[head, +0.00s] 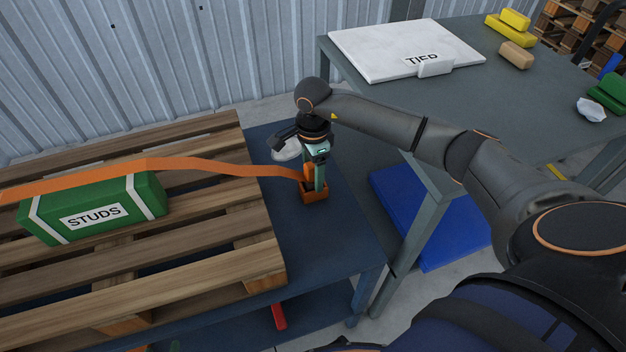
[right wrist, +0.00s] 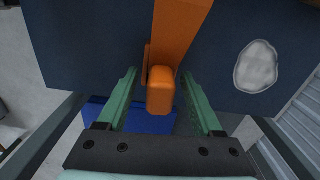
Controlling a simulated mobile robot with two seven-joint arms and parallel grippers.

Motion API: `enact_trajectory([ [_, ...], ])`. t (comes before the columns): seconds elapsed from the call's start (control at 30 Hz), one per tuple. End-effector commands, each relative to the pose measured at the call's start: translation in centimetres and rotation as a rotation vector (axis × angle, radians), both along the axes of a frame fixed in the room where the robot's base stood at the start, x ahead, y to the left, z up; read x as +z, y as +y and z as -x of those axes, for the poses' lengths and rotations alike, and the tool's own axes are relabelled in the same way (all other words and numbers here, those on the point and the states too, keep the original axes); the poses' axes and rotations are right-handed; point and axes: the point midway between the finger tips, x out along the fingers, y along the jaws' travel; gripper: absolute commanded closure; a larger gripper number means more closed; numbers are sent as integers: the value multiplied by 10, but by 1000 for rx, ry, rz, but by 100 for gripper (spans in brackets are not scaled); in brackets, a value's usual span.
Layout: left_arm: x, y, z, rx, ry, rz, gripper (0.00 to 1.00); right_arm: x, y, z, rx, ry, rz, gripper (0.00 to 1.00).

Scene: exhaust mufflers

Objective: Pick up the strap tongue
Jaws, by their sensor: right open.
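The strap tongue is an orange rounded block (right wrist: 160,92) at the end of a wide orange strap (head: 220,169). In the right wrist view it lies between the two green fingers of my right gripper (right wrist: 158,78), with a gap on each side. In the head view my right gripper (head: 318,182) points down at the strap's end, over the blue bench. An orange boxy part (head: 314,196) shows at the fingertips there; the fingers partly hide the tongue. My left gripper is not in view.
The strap runs over a green STUDS box (head: 95,212) on a wooden pallet (head: 235,255) at left. A pale round lump (head: 286,150) lies behind the gripper. A grey table (head: 480,90) with a white board (head: 400,48) stands at right. The blue bench (head: 335,240) is clear in front.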

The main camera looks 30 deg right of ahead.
Motion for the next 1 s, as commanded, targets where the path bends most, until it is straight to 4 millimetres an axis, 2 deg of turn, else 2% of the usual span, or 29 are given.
enact_trajectory([
  [0.07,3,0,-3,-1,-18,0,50,-6,0,0,-1,0,-1,32],
  [0.27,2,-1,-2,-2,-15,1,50,-5,0,0,-1,-1,0,34],
  [0.83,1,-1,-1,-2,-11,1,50,-5,0,0,-1,-1,0,98],
  [1.0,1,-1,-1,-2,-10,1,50,-5,0,0,-1,-1,0,100],
])
